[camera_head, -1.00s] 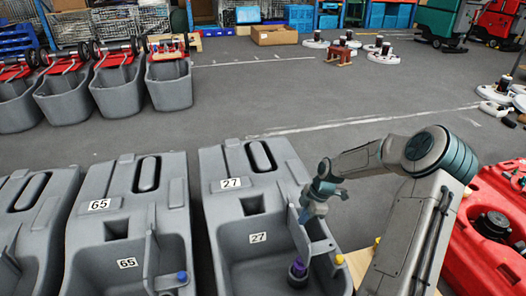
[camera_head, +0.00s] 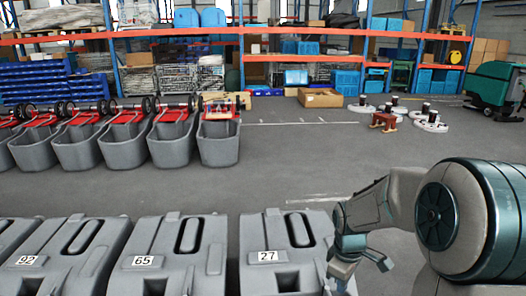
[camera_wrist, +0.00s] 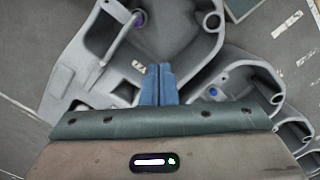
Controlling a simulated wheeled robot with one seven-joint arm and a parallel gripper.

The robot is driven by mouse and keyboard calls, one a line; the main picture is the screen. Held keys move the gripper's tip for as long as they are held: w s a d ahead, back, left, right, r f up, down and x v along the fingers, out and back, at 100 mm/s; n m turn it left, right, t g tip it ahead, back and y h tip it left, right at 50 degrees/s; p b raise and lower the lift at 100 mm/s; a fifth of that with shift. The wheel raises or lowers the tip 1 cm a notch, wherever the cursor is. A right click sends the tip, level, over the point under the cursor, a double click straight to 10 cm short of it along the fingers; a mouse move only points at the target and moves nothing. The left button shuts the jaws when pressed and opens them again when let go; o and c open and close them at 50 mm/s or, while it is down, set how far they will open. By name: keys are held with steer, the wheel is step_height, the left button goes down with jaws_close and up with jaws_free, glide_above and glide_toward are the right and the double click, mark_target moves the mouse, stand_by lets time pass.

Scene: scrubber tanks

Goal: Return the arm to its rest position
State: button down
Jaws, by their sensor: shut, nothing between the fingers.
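My arm (camera_head: 400,215) reaches in from the right of the head view, bent at the elbow, with its wrist hanging over the right side of the grey tank labelled 27 (camera_head: 285,277). My gripper's blue fingers (camera_wrist: 159,72) are together and empty in the wrist view, pointing over a grey tank (camera_wrist: 185,35). No object touches the fingers there.
Tanks labelled 65 (camera_head: 160,270) and 92 (camera_head: 55,265) stand left of tank 27. Grey tubs (camera_head: 218,145) line the floor behind. A green machine (camera_head: 495,88) stands at the far right.

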steer(key=s+a+r+m+t+p, duration=0.1)
steer(key=s+a+r+m+p, duration=0.1)
steer(key=s+r+m+p, duration=0.2)
steer(key=s+a+r+m+t+p, duration=0.1)
steer(key=s+a+r+m+p, duration=0.2)
steer(key=s+r, duration=0.8)
step_height(320, 180, up, 5)
steer(key=m+p, duration=0.2)
steer(key=m, duration=0.1)
steer(key=shift+s+t, duration=0.2)
steer(key=shift+t, duration=0.2)
